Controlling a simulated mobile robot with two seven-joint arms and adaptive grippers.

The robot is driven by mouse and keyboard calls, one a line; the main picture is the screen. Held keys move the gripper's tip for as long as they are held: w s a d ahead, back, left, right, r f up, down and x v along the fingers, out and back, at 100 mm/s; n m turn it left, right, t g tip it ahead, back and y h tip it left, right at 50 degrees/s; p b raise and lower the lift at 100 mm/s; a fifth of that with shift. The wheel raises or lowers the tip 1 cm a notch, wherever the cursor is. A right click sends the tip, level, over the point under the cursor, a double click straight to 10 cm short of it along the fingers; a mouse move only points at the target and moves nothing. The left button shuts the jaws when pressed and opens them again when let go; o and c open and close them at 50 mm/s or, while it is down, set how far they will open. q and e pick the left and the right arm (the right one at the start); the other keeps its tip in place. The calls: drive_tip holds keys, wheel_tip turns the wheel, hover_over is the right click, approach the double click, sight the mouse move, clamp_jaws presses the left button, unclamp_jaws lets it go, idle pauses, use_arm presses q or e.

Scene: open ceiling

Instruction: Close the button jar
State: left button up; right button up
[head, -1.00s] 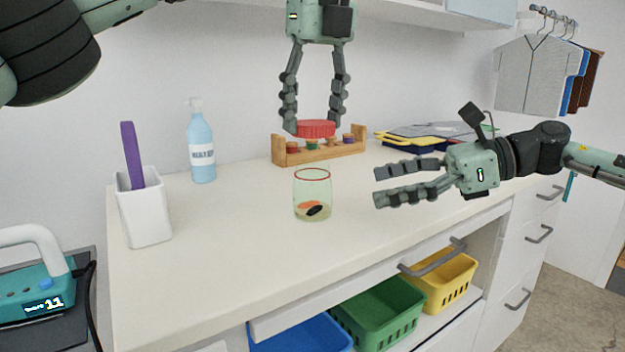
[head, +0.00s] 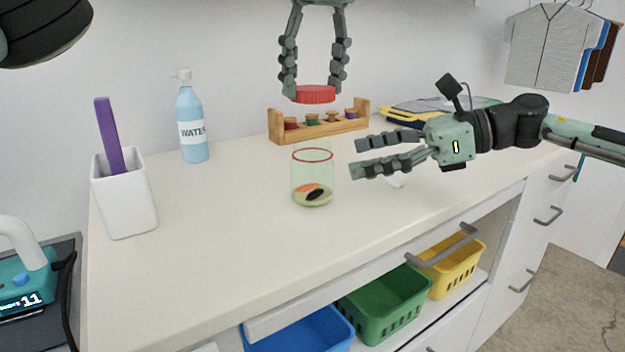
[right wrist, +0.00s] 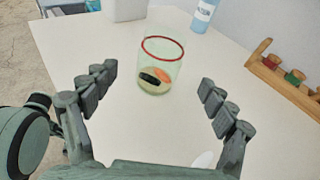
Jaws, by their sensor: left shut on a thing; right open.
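The button jar (head: 312,178) is a clear glass with a red rim, standing upright and uncovered on the white counter. Orange, black and pale buttons lie at its bottom. My left gripper (head: 315,93) is shut on the red lid (head: 316,94) and holds it above the jar, apart from it. My right gripper (head: 354,157) is open and empty, just right of the jar in the head view, with its fingers pointing towards it. In the right wrist view the jar (right wrist: 160,68) stands ahead between my right gripper's spread fingers (right wrist: 160,83), not touching them.
A wooden rack (head: 345,126) with coloured spools stands behind the jar. A water bottle (head: 192,122) and a white holder (head: 125,197) with a purple item stand to the left. Blue, green (head: 384,303) and yellow baskets sit below the counter. The counter's front is clear.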

sight(312, 166)
drive_tip(key=x, duration=0.8)
drive_tip(key=shift+w+a+f, duration=0.1)
drive_tip(key=shift+a, duration=0.2)
drive_tip(key=c, duration=1.8)
use_arm(q)
drive_tip(key=shift+w+f, duration=0.1)
drive_tip(key=shift+f, duration=2.35)
drive_tip(key=shift+f, duration=0.1)
drive_tip(key=shift+f, duration=0.8)
drive_tip(key=shift+f, duration=0.6)
